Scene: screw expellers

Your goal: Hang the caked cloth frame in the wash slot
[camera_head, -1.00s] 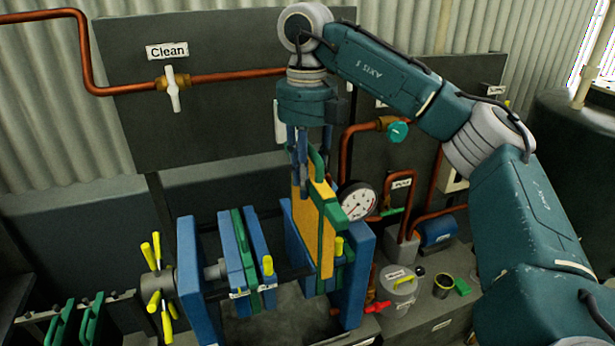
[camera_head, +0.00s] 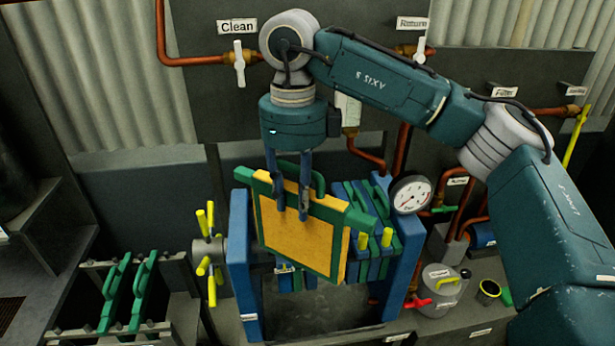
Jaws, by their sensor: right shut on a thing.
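The caked cloth frame (camera_head: 298,241) is a green-edged panel with a yellow-orange face. It hangs upright, turned with its broad face toward the camera, in front of and above the blue press (camera_head: 240,262). My right gripper (camera_head: 291,210) comes down from above and is shut on the frame's top green handle. A rack (camera_head: 172,334) at the lower left has rails and holds two green-handled frames (camera_head: 144,285) side by side. I cannot tell which opening is the wash slot. My left gripper is out of view.
More blue and green plates (camera_head: 372,205) stand in the press behind the held frame. Yellow spokes (camera_head: 210,262) stick out at the press's left end. A pressure gauge (camera_head: 410,193) and a grey pot (camera_head: 438,287) are at the right. A dark bench (camera_head: 45,262) lies at the far left.

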